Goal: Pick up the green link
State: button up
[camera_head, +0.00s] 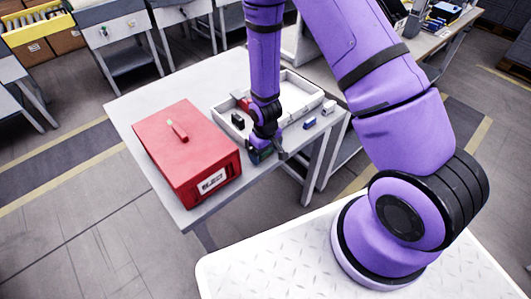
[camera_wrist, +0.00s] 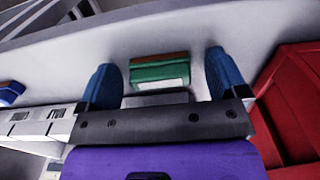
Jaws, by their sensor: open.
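The green link (camera_wrist: 160,73) is a small block with a pale face and a brownish far edge. It lies on the grey table (camera_wrist: 190,22). In the wrist view it sits between the two blue fingertips of my gripper (camera_wrist: 160,80), with a gap on each side. My gripper is open and holds nothing. In the head view the gripper (camera_head: 266,150) is low over the near table edge, and a bit of dark green (camera_head: 258,156) shows beside it; the arm hides most of the link there.
A red toolbox (camera_head: 188,150) stands close to the left of my gripper. Behind is a white tray (camera_head: 300,82). A black piece (camera_head: 238,121), a red piece (camera_head: 240,100), a blue piece (camera_head: 310,123) and a pale piece (camera_head: 328,107) are around it. The table's near edge is close.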

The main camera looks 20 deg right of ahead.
jog(key=c, duration=1)
jog(key=shift+r, duration=0.1)
